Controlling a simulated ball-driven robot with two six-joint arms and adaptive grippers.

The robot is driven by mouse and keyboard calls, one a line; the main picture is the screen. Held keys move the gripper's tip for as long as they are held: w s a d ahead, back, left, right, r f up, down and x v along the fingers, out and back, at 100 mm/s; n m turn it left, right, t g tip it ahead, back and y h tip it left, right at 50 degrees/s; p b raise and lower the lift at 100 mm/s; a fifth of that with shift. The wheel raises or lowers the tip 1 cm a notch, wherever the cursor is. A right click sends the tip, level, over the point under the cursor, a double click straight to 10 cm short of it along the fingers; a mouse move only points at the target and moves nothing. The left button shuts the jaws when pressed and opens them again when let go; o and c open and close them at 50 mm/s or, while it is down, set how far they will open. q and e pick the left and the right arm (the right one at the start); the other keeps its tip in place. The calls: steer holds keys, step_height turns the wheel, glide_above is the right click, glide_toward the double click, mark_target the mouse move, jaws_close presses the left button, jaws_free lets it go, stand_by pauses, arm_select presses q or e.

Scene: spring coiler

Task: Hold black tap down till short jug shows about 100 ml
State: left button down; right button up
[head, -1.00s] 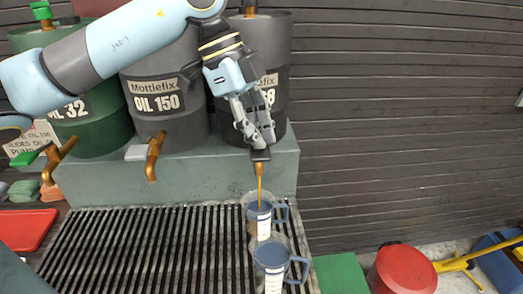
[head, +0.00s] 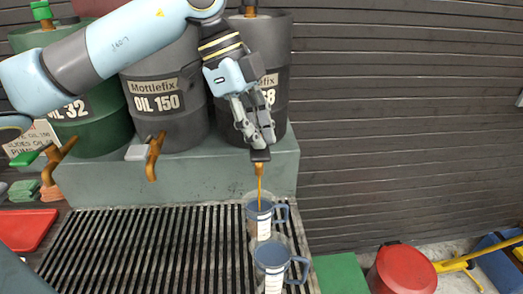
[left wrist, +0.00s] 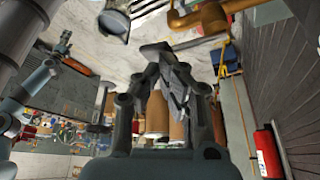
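The black tap (head: 259,156) sticks out at the front of the right drum. My left gripper (head: 262,143) is on top of its lever, fingers pointing down and close together. The liquid level is too small to read. My right gripper is out of view.
Both jugs stand on a slatted drip grate (head: 150,245), near its right edge. A grey-lever tap (head: 153,158) and a green-lever tap (head: 48,160) are to the left. A red tray (head: 28,228) lies left; a green block (head: 340,275) and red can (head: 405,270) are right.

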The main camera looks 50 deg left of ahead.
arm_select(q)
step_height(320, 180, up, 7)
steer(key=p, duration=0.6)
stand_by(0.3)
